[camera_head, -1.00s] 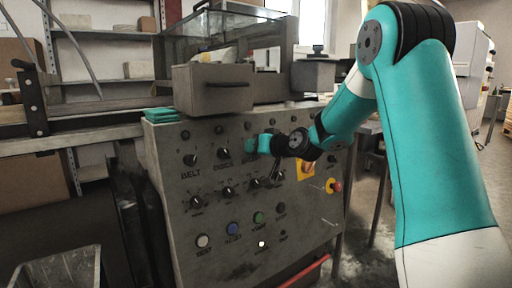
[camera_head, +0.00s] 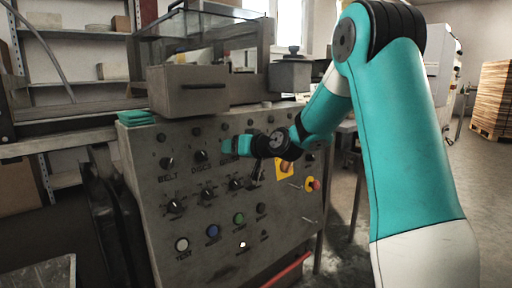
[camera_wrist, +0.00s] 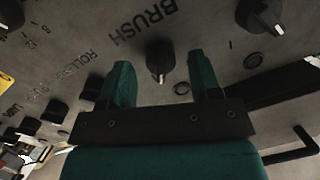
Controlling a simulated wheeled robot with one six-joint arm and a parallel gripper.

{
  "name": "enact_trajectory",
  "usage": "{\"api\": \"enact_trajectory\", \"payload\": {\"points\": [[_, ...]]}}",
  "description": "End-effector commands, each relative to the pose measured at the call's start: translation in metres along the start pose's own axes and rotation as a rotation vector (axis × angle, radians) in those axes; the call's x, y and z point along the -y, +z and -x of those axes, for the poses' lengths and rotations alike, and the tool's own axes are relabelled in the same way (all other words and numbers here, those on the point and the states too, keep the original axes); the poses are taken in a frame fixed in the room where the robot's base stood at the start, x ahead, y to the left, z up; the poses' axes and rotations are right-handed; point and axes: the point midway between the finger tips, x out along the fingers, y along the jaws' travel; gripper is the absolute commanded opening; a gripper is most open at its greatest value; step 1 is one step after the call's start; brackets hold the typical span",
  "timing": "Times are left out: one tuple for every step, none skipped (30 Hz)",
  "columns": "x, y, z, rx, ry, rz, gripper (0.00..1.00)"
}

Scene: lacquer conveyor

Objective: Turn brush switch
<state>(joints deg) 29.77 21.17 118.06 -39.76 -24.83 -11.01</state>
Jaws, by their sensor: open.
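The brush switch (camera_wrist: 160,57) is a dark round knob with a pale pointer mark, beside the printed word BRUSH on the grey control panel (camera_head: 160,215). In the wrist view it appears between the two teal fingertips of my gripper (camera_wrist: 161,72), which are apart and hold nothing. I cannot tell whether the fingertips reach around the knob or stop short of it. In the head view my gripper (camera_head: 232,147) is at the panel's upper row, right of the DISCS knob (camera_head: 200,155), and hides the brush switch.
Other knobs crowd the panel, including the BELT knob (camera_head: 167,162) and a neighbouring knob (camera_wrist: 262,14) in the wrist view. A red emergency button (camera_head: 313,184) sits to the right. A grey drawer box (camera_head: 188,90) stands above the panel.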

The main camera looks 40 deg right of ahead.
Motion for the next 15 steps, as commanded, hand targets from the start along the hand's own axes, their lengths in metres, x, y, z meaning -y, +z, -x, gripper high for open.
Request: {"api": "enact_trajectory", "payload": {"points": [[0.000,-0.002,0.009,-0.001,0.003,0.000,0.58],[-0.001,-0.002,0.015,-0.001,0.004,-0.001,0.58],[0.000,-0.002,0.024,-0.002,0.004,-0.001,0.58],[-0.001,-0.002,0.031,-0.002,0.006,-0.002,0.58],[-0.001,-0.002,0.039,-0.002,0.006,-0.002,0.58],[-0.001,-0.003,0.050,-0.003,0.007,-0.002,0.58],[-0.001,-0.002,0.057,-0.003,0.007,-0.001,0.58],[-0.001,-0.002,0.066,-0.003,0.007,-0.003,0.58],[-0.001,-0.002,0.076,-0.003,0.008,-0.002,0.58],[-0.001,-0.002,0.084,-0.004,0.007,-0.002,0.58],[-0.001,-0.002,0.092,-0.003,0.008,-0.002,0.58],[-0.001,-0.002,0.102,-0.003,0.008,-0.002,0.58],[-0.001,-0.002,0.109,-0.004,0.008,-0.002,0.58],[-0.001,-0.002,0.116,-0.004,0.008,-0.002,0.58],[-0.002,-0.001,0.124,-0.002,0.008,-0.002,0.58]]}}
